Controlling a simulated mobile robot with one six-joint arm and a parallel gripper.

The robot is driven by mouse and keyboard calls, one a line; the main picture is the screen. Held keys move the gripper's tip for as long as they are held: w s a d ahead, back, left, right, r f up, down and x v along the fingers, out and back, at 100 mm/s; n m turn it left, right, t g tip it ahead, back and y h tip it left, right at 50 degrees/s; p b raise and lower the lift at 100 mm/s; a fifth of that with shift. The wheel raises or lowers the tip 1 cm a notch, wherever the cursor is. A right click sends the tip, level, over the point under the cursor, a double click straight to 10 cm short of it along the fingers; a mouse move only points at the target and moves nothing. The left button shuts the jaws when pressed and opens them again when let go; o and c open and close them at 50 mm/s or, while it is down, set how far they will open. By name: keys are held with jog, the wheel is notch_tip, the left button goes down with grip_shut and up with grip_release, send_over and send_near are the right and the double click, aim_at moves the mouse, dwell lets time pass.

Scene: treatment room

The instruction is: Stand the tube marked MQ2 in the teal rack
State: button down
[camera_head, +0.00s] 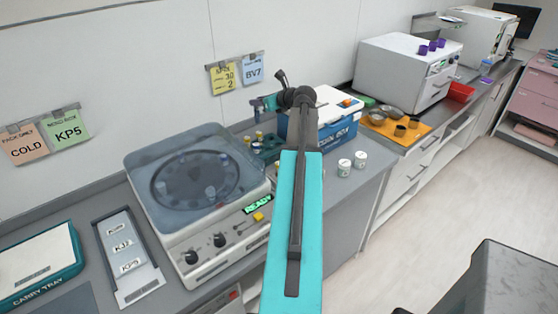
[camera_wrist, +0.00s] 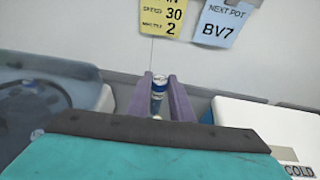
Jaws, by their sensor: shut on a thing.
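My gripper (camera_wrist: 170,98) is shut on a tube (camera_wrist: 158,88) with a blue and white body, held upright between the two fingers in the wrist view. Its marking is too small to read, so I cannot tell whether it is MQ2. In the head view my gripper (camera_head: 268,103) hangs in front of the back wall, above a small dark teal rack (camera_head: 268,152). Several tubes with yellowish caps stand in or at that rack. My arm partly covers this area, and the rack's free slots cannot be made out.
A centrifuge (camera_head: 196,254) with a clear lid and a READY display stands left of the rack. A blue box (camera_head: 342,134) with a white lid stands right, with two white pots (camera_head: 345,167) before it. A label tray (camera_head: 121,240) and a carry tray (camera_head: 76,250) lie left.

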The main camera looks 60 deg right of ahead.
jog(key=s+d+f+m+g+h+b, duration=0.1)
jog(key=s+d+f+m+h+b, duration=0.1)
jog(key=s, duration=0.5)
notch_tip(320, 180, down, 3)
jog(key=d+h+b, duration=0.1)
jog(key=d+b, duration=0.1)
jog(key=d, duration=0.1)
jog(key=shift+f+m, duration=0.2)
jog(key=shift+m, duration=0.1)
jog(key=shift+w+f+p, duration=0.1)
jog(key=shift+f+p, duration=0.4)
jog(key=shift+f, duration=2.65)
jog(key=shift+f, duration=0.15)
jog(key=shift+f+p, duration=0.35)
jog(key=shift+f, duration=1.35)
jog(key=shift+f, duration=0.2)
jog(key=c, duration=1.6)
grip_release()
jog(key=shift+o, duration=0.2)
